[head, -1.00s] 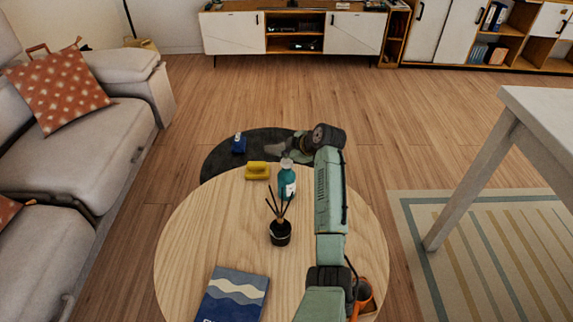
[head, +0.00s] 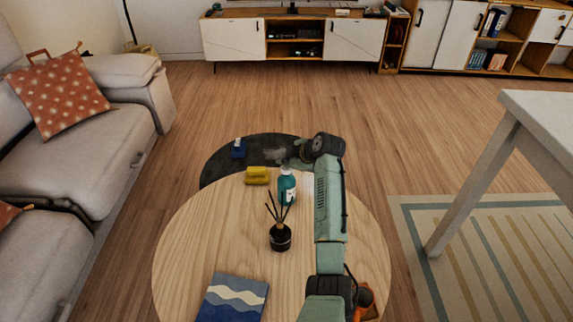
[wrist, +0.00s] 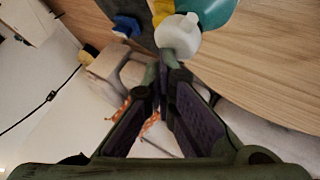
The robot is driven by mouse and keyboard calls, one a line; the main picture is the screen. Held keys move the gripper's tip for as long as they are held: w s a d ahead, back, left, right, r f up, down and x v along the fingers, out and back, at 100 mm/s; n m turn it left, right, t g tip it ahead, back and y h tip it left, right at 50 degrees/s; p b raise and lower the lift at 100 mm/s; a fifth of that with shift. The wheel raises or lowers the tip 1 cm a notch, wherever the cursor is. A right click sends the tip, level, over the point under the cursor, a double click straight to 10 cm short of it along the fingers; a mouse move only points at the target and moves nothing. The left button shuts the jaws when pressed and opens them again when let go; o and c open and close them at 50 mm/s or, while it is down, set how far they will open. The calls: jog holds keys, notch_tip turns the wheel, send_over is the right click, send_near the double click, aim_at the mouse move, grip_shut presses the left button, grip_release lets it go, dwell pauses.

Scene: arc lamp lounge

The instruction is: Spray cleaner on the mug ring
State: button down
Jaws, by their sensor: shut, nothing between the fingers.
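A teal bottle with a white label (head: 287,188) stands upright on the round wooden table (head: 205,235). In the wrist view its white top (wrist: 180,36) shows just beyond my fingertips; whether they touch cannot be told. My gripper (head: 279,154) is over the dark table behind the bottle, blurred in the head view. In the wrist view my gripper (wrist: 162,78) is shut and empty. A small blue object (head: 238,148) stands on the dark table (head: 215,165); it may be a bottle. I cannot make out a mug ring.
A yellow block (head: 257,175) lies near the table's far edge. A black reed diffuser (head: 280,237) stands mid-table, and a blue-and-white book (head: 235,296) lies in front. An orange item (head: 366,300) is partly hidden by my arm. A sofa (head: 85,160) stands left.

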aim_at(285, 168)
jog(key=shift+f, duration=0.15)
dwell(0.4)
jog(key=shift+f+b, duration=0.4)
jog(key=shift+b, duration=0.15)
jog(key=shift+r, duration=0.4)
jog(key=shift+r+p, duration=1.85)
jog(key=shift+r, duration=1.25)
jog(key=shift+d, duration=0.15)
